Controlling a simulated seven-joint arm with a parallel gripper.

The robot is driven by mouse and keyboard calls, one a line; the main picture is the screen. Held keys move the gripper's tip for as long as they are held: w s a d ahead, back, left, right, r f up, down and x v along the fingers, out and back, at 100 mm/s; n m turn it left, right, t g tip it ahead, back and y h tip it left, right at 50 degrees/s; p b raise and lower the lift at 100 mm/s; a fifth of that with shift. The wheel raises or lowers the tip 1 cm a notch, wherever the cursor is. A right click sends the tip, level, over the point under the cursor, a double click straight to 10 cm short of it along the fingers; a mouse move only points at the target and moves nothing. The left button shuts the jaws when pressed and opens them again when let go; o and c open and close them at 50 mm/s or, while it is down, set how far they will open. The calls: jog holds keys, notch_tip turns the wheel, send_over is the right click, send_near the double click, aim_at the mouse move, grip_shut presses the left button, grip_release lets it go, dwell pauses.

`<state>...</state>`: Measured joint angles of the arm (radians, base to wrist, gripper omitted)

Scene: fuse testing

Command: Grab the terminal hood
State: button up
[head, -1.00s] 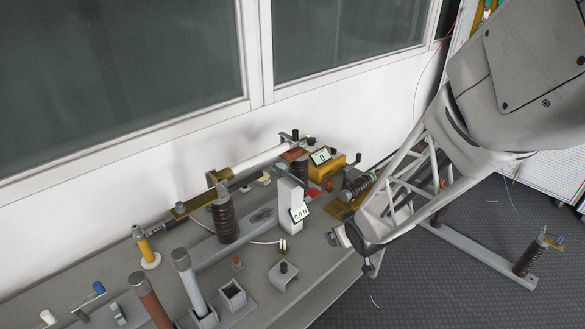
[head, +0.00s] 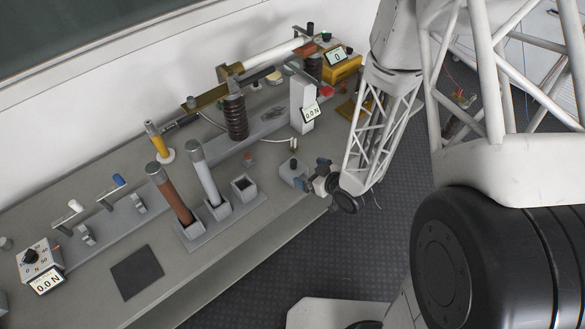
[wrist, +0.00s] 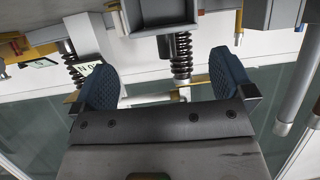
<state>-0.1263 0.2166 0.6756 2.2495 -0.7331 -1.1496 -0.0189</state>
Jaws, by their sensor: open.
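The terminal hood (head: 292,174) looks like a small light grey block with a black knob on top. It stands on the bench near the front edge in the head view. My gripper (head: 314,174) is open, close to the right of the hood, with its blue fingers pointing toward it. In the wrist view, which is upside down, my open gripper (wrist: 165,80) has nothing between its dark blue pads. A grey box with a dark front at the top middle, seemingly the hood (wrist: 160,14), lies beyond the fingertips. I cannot tell whether either finger touches it.
A white post with a display (head: 302,105) and a ribbed brown insulator (head: 236,117) stand behind the hood. A grey tube and a brown tube (head: 172,195) stand upright in holders to the left, beside an empty square socket (head: 244,187). Floor is open beyond the bench edge.

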aim_at(296, 169)
jog(key=shift+s+a+f+y, duration=0.25)
jog(key=shift+s+f+y, duration=0.05)
jog(key=shift+s+f, duration=0.1)
jog(key=shift+w, duration=0.1)
jog(key=shift+x, duration=1.25)
jog(key=shift+x, duration=2.6)
jog(key=shift+w+d, duration=0.1)
jog(key=shift+w, duration=0.05)
jog(key=shift+c, duration=0.2)
jog(key=c, duration=0.9)
jog(key=shift+o, duration=0.2)
